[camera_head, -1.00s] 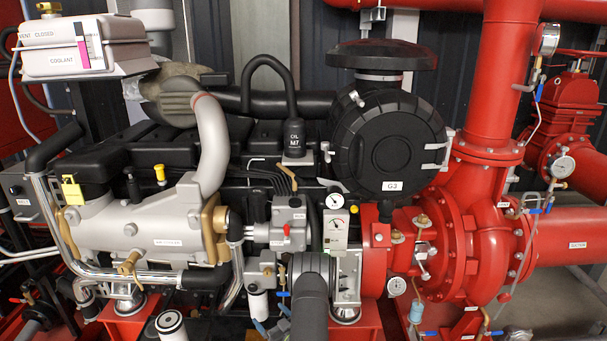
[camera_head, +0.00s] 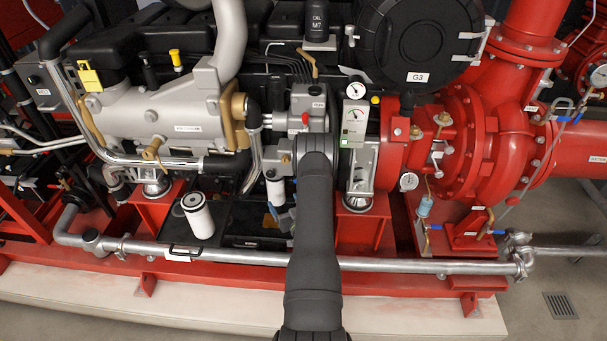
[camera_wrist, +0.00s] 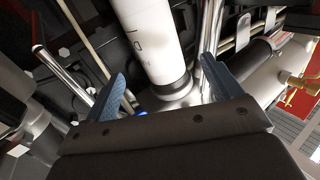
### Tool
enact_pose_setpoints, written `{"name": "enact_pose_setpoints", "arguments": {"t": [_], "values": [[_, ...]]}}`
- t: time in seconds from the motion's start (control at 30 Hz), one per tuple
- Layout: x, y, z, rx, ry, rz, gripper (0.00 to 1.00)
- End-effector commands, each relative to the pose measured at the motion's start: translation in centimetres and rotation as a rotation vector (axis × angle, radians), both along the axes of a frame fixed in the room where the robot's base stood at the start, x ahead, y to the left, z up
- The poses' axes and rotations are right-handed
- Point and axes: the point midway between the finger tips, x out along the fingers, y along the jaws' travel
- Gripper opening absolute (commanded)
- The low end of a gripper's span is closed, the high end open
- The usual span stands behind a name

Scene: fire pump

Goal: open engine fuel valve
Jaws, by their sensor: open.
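In the wrist view my gripper (camera_wrist: 163,67) has its two blue-grey fingers spread, with a white cylinder (camera_wrist: 150,38) and its silver base lying beyond and between them. A small blue part (camera_wrist: 143,114) shows low between the fingers; I cannot tell whether it is the fuel valve's handle. In the head view the white cylinder (camera_head: 276,190) hangs just left of my arm, and my gripper is mostly hidden there. A grey valve body with a small red handle (camera_head: 305,118) sits above. No label that I can read marks the fuel valve.
Metal pipes (camera_wrist: 212,45) run close to the right finger. A white filter (camera_head: 198,215) stands on a black tray left of my arm. A long grey pipe (camera_head: 400,264) crosses the red base frame. Gauges (camera_head: 355,116) and a red pump housing (camera_head: 495,145) lie to the right.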

Motion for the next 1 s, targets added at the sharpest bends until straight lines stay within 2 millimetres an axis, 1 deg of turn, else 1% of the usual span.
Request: {"name": "enact_pose_setpoints", "arguments": {"t": [0.03,0.17,0.2,0.3,0.4,0.5,0.57,0.63,0.73,0.87,1.0], "values": [[-1.5,0.0,0.7,0.015,0.011,-0.052,0.84],[-5.5,-1.3,2.5,0.024,0.025,-0.221,0.84],[-6.8,-1.9,3.1,0.015,0.027,-0.272,0.84],[-9.7,-3.4,4.6,-0.017,0.023,-0.382,0.84],[-12.0,-4.7,6.0,-0.053,0.016,-0.463,0.84],[-13.5,-5.6,6.8,-0.083,0.010,-0.512,0.84],[-13.8,-5.8,7.2,-0.092,0.005,-0.527,0.84],[-13.8,-6.0,7.3,-0.097,0.002,-0.537,0.84],[-12.8,-6.1,7.4,-0.096,0.001,-0.539,0.84],[-10.4,-6.1,7.4,-0.095,0.000,-0.538,0.84],[-7.3,-6.1,7.4,-0.094,-0.001,-0.538,0.84]]}}
